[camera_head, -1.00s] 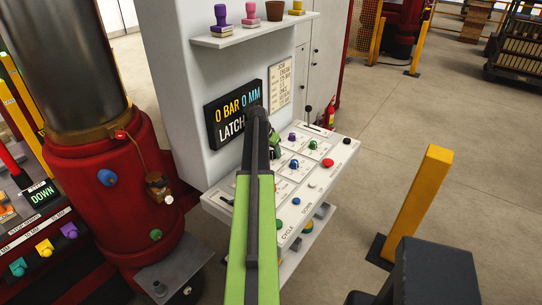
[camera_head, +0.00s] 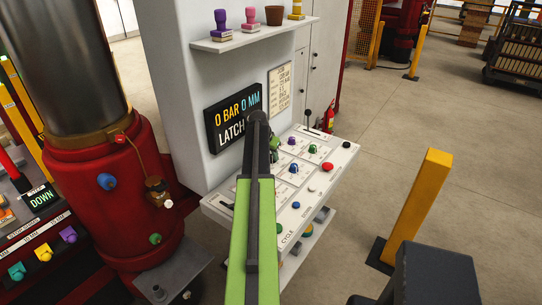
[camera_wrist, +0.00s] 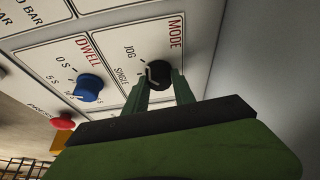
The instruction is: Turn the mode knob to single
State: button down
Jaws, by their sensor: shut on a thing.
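The black mode knob (camera_wrist: 159,74) sits on the white panel under the red MODE label in the wrist view. JOG and SINGLE are printed to its left, and a white mark shows on the knob's left side, near SINGLE. Which exact position it marks is hard to tell. My gripper (camera_wrist: 161,82) has its two green fingers on either side of the knob and is shut on it. In the head view, my gripper (camera_head: 274,150) is at the panel's back left, mostly behind my arm, and the mode knob is hidden.
A blue dwell knob (camera_wrist: 89,87) and a red button (camera_wrist: 62,122) are left of the gripper in the wrist view. The display (camera_head: 228,122) reads 0 BAR 0 MM and LATCH, partly covered. A yellow post (camera_head: 418,205) stands right of the panel.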

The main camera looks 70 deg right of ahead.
jog(key=n+t, duration=0.1)
jog(key=n, duration=0.3)
jog(key=shift+s+n+t, duration=0.2)
jog(key=shift+n+t, duration=0.1)
jog(key=shift+t, duration=0.1)
jog(key=shift+s+n+t+y, duration=0.15)
jog(key=shift+n+t, duration=0.25)
jog(key=shift+n, duration=0.75)
jog(key=shift+w+n+t+y, duration=0.1)
jog(key=shift+n+t+y, duration=0.25)
jog(key=shift+n, duration=0.8)
jog(key=shift+s, duration=0.1)
jog(key=c, duration=1)
grip_release()
jog(key=shift+c, duration=0.2)
jog(key=shift+r, duration=0.1)
jog(key=p+v, duration=1.6)
jog(key=v, duration=0.1)
jog(key=shift+a, duration=0.2)
jog(key=shift+s, duration=0.15)
